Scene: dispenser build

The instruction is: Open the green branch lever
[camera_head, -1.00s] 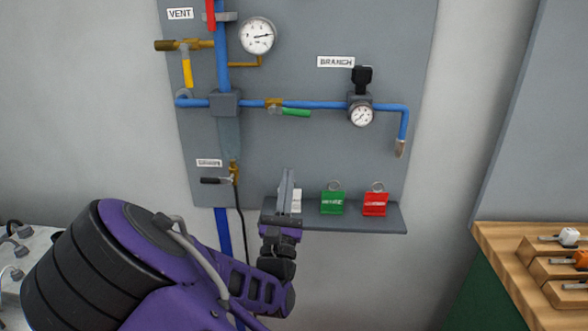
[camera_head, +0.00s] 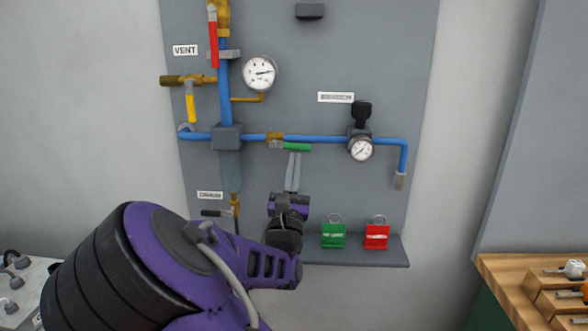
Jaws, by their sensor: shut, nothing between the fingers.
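The green branch lever (camera_head: 297,147) is on the blue horizontal pipe (camera_head: 320,139), to the right of a brass valve body (camera_head: 275,137). The lever lies nearly level, along and just under the pipe. My gripper (camera_head: 293,156) is shut and empty, pointing up at the panel. Its fingertips show just below the green lever in the picture; I cannot tell whether they touch it. The BRANCH label (camera_head: 336,97) and a regulator with a round gauge (camera_head: 361,149) are to the right.
The yellow vent lever (camera_head: 191,108) hangs down at the left and the red lever (camera_head: 213,40) stands upright above. A gauge (camera_head: 260,73) is between. Green (camera_head: 334,236) and red (camera_head: 377,236) tags stand on the shelf (camera_head: 370,254) below. A wooden rack (camera_head: 535,290) is at the right.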

